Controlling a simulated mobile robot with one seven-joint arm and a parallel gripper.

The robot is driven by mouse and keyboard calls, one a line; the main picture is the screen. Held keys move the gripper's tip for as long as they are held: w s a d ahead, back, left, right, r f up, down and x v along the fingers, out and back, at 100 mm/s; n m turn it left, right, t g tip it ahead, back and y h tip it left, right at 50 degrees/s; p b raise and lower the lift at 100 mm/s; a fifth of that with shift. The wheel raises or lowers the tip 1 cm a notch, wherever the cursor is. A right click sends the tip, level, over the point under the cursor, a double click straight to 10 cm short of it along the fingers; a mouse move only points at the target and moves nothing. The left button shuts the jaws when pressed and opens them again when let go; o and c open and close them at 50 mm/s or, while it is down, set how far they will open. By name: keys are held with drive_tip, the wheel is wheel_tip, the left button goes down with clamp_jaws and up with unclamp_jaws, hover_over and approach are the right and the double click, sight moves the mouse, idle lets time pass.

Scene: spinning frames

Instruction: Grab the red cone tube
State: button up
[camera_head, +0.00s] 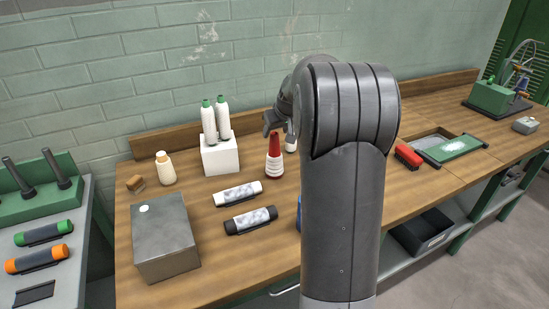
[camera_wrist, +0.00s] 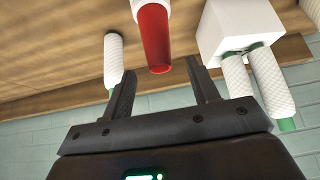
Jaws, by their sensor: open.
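The red cone tube (camera_head: 274,158) stands upright on the wooden workbench, with a white band near its base and a red foot. In the wrist view the red cone tube (camera_wrist: 155,38) is upside down, its red tip toward my gripper. My gripper (camera_wrist: 160,80) is open, with its two dark fingers apart. The tip of the cone shows near the gap between the fingertips, and nothing is gripped. In the head view my gripper (camera_head: 270,122) is partly hidden by my arm, just above and beside the cone's top.
A white block (camera_head: 220,157) with two white, green-tipped tubes stands left of the cone. A white spool (camera_wrist: 113,60) stands close on its other side, mostly hidden by my arm in the head view. Two cylinders (camera_head: 238,194) lie in front. A metal box (camera_head: 163,238) sits front left.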

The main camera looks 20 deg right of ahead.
sight(275, 134)
drive_tip(key=x, duration=0.3)
drive_tip(key=shift+f, duration=0.35)
drive_tip(key=shift+c, duration=0.4)
clamp_jaws()
